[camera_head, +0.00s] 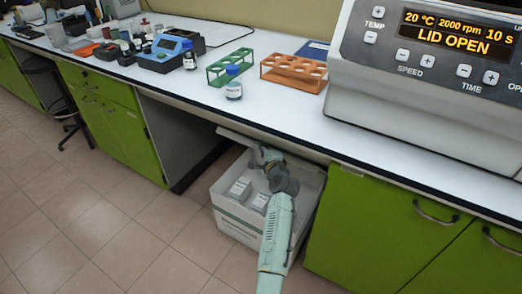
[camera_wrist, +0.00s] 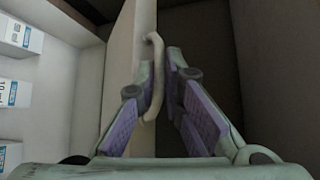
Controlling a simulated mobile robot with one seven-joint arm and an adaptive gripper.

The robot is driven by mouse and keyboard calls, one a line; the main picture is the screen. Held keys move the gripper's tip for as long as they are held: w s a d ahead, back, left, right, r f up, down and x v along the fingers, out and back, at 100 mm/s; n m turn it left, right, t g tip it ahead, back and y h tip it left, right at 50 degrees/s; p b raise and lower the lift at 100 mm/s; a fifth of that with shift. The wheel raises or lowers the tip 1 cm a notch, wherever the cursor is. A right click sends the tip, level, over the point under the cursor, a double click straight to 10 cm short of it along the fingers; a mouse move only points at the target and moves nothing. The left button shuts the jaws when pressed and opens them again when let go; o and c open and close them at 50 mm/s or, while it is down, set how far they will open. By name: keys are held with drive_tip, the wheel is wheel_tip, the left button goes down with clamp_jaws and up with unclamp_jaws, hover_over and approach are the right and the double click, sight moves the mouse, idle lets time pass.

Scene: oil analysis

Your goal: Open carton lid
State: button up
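The white carton (camera_head: 237,226) stands on the floor under the bench, its top uncovered and small white boxes showing inside. Its pale lid (camera_head: 240,139) is raised along the far side, up under the bench edge. In the wrist view the lid (camera_wrist: 120,75) is seen nearly edge-on, with a curved beige handle (camera_wrist: 157,80) on it. My gripper (camera_wrist: 163,65) has its purple-padded fingers on either side of the handle, with a gap at the right finger. In the head view my gripper (camera_head: 268,155) is at the lid, partly hidden by my wrist.
Small boxes (camera_head: 240,189) lie in the carton and show at left in the wrist view (camera_wrist: 15,92). Green cabinets (camera_head: 380,232) flank the carton, and the bench top (camera_head: 190,90) overhangs it. The tiled floor (camera_head: 130,240) in front is clear.

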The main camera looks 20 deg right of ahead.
drive_tip(key=shift+o, duration=0.6)
drive_tip(key=shift+s+d+r, duration=0.1)
drive_tip(key=shift+r, duration=0.05)
drive_tip(key=shift+o, duration=1.3)
drive_tip(key=shift+a, duration=0.25)
drive_tip(key=v, duration=1.1)
drive_tip(key=shift+s, duration=0.4)
drive_tip(key=shift+c, duration=0.2)
